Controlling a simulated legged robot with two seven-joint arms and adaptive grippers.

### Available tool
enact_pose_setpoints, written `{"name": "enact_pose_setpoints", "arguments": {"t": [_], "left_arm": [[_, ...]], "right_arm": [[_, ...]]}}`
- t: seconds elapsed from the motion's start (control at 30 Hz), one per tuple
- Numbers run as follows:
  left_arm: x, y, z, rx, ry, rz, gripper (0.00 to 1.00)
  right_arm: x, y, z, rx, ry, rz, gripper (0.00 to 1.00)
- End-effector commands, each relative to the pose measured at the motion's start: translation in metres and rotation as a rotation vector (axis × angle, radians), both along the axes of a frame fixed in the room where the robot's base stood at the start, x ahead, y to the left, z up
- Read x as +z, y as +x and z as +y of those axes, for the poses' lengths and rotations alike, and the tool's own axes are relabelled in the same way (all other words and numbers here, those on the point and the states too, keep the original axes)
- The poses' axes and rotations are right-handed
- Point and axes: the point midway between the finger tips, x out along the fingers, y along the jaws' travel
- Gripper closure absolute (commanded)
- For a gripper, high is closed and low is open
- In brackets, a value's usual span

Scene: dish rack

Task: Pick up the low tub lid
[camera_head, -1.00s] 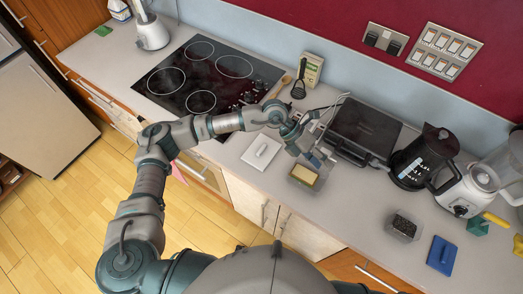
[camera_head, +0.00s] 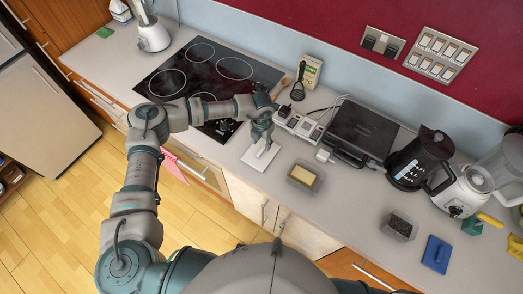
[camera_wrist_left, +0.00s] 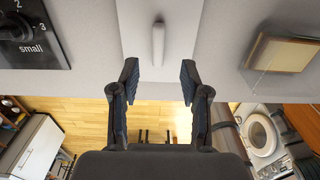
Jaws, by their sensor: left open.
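The low tub lid, a white rectangular plate with a raised bar handle, lies flat on the grey counter in the head view (camera_head: 253,162). In the left wrist view its white handle (camera_wrist_left: 158,44) stands just ahead of the fingers, roughly midway between them. My left gripper (camera_head: 262,146) is above the lid and partly covers it. In the wrist view both fingers of the left gripper (camera_wrist_left: 159,76) are spread apart with nothing between them. My right gripper is not in view.
A low tub with yellow contents (camera_head: 303,176) stands right of the lid. The black hob (camera_head: 175,80) lies to the left. A power strip (camera_head: 300,124) and a black grill (camera_head: 360,130) are behind. A blue lid (camera_head: 437,253) and a dark-filled tub (camera_head: 400,226) are further right.

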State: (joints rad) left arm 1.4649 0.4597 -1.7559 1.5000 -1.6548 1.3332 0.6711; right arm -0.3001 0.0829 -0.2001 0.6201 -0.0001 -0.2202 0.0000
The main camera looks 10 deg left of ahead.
Motion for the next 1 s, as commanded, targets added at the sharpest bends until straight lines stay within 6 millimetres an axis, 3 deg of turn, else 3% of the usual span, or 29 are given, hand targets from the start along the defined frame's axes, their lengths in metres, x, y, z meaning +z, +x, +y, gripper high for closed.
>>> {"name": "enact_pose_setpoints", "arguments": {"t": [0.17,0.47,0.73,0.9,1.0], "left_arm": [[-0.013,0.001,0.001,0.0,0.0,0.001,0.54],[-0.055,0.003,0.002,0.0,0.0,0.001,0.54],[-0.059,0.003,0.002,-0.001,-0.001,-0.001,0.54],[-0.059,0.003,0.002,-0.001,-0.001,0.0,0.97],[-0.059,0.003,0.002,-0.001,-0.001,0.001,1.0]], "right_arm": [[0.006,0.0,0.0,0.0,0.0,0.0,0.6],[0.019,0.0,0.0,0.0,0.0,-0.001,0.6],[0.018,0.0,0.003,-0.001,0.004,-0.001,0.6],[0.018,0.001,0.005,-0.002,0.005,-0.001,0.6],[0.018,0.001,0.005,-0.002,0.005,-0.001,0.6]]}}
